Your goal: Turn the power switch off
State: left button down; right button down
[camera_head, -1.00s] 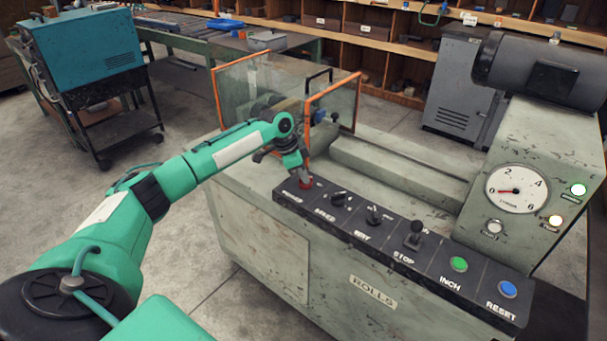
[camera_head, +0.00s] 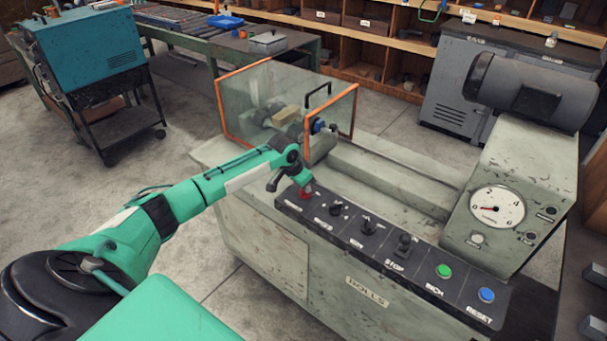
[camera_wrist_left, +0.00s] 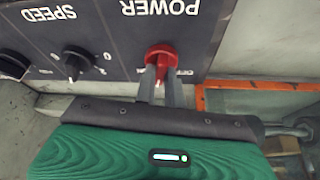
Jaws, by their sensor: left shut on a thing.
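The power switch is a red rotary knob (camera_head: 305,194) at the left end of the black control panel (camera_head: 352,232). In the left wrist view the red knob (camera_wrist_left: 161,54) sits below the upside-down word POWER. My left gripper (camera_wrist_left: 161,74) has its two grey fingers shut on the knob. In the head view the same gripper (camera_head: 304,185) reaches down to it from the left and partly covers it. The knob's pointer and its small position marks are mostly hidden by the fingers. Two indicator lamps (camera_head: 549,212) (camera_head: 529,236) beside the gauge are dark. My right gripper is not in view.
A SPEED knob (camera_wrist_left: 78,62) is close beside the power switch. Further along the panel are more levers, a green button (camera_head: 443,271) and a blue button (camera_head: 487,294). A clear guard with an orange frame (camera_head: 285,110) stands behind the panel's left end. The gauge (camera_head: 497,207) reads near zero.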

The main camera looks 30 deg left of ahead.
pick_arm(q)
jog(key=n+p, duration=0.2)
jog(key=n+y+p, duration=0.1)
jog(key=n+p, duration=0.1)
jog(key=p, duration=0.1)
jog(key=n+y+p, duration=0.1)
jog(key=n+p, duration=0.1)
jog(key=shift+d+r+n+p, duration=0.25)
jog(key=shift+d+n+p, duration=0.05)
jog(key=shift+p, duration=0.05)
jog(key=shift+f+n+y+p, duration=0.1)
jog(key=shift+n+y+p, duration=0.5)
jog(key=shift+n+p, duration=0.45)
jog(key=shift+w+f+n+g+y+p, duration=0.1)
jog(key=shift+n+g+y+p, duration=0.35)
jog(key=shift+n, duration=0.9)
jog(key=c, duration=1.5)
grip_release()
jog(key=b+v, duration=0.2)
jog(key=v, duration=1.1)
jog(key=shift+d+r, duration=0.15)
jog(key=shift+r, duration=0.15)
jog(key=shift+s+f, duration=0.1)
jog(key=shift+s, duration=0.1)
